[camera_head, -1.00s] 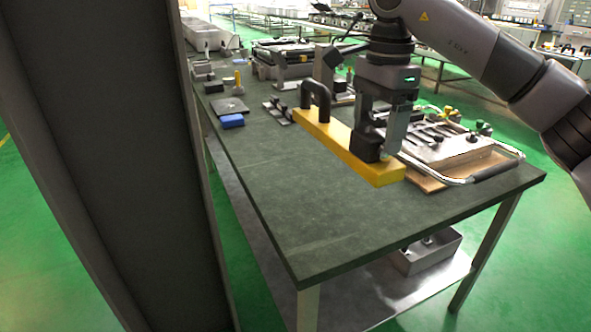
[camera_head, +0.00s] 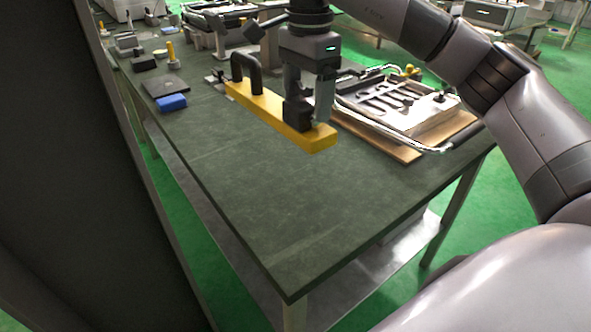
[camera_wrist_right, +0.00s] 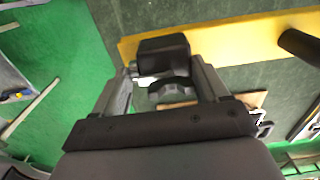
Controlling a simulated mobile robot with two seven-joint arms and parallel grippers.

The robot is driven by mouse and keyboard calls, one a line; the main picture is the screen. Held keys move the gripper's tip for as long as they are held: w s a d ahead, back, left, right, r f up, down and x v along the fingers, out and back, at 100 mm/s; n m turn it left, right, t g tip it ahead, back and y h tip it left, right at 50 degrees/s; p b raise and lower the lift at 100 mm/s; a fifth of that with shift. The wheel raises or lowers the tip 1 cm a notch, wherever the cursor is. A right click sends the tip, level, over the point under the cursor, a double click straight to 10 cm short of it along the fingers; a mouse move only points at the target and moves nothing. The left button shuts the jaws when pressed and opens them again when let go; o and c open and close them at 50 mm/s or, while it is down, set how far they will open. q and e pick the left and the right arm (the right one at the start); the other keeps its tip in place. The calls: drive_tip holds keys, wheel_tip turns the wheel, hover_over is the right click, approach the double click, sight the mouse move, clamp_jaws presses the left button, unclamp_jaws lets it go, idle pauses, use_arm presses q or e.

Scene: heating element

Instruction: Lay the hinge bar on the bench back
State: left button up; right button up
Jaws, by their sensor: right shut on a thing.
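The hinge bar is a long yellow bar (camera_head: 262,106) with a black arched handle (camera_head: 246,70) near its far end and a black grip near its near end. My right gripper (camera_head: 309,112) points down at the near end and is shut on that black grip. In the right wrist view, my right gripper (camera_wrist_right: 165,78) has its fingers either side of the black grip (camera_wrist_right: 163,52), with the yellow bar (camera_wrist_right: 225,40) beyond. The bar is over the dark green bench top (camera_head: 250,190); I cannot tell whether it touches. My left gripper is not in view.
A framed fixture with a metal handle rail (camera_head: 395,105) sits on a wooden board to the right of the bar. A blue block (camera_head: 171,103), a dark plate (camera_head: 163,86) and a yellow-topped post (camera_head: 171,54) stand at the left back. The bench's near part is clear.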

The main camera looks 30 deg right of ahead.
drive_tip(key=shift+f, duration=7.8)
drive_tip(key=o, duration=1.8)
drive_tip(key=shift+f, duration=0.15)
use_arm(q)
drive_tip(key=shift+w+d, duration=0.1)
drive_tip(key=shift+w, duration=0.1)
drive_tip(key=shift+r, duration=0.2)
use_arm(e)
wheel_tip(320, 180, up, 12)
drive_tip(key=shift+r, duration=0.1)
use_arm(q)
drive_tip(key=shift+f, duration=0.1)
use_arm(e)
drive_tip(key=shift+s, duration=0.1)
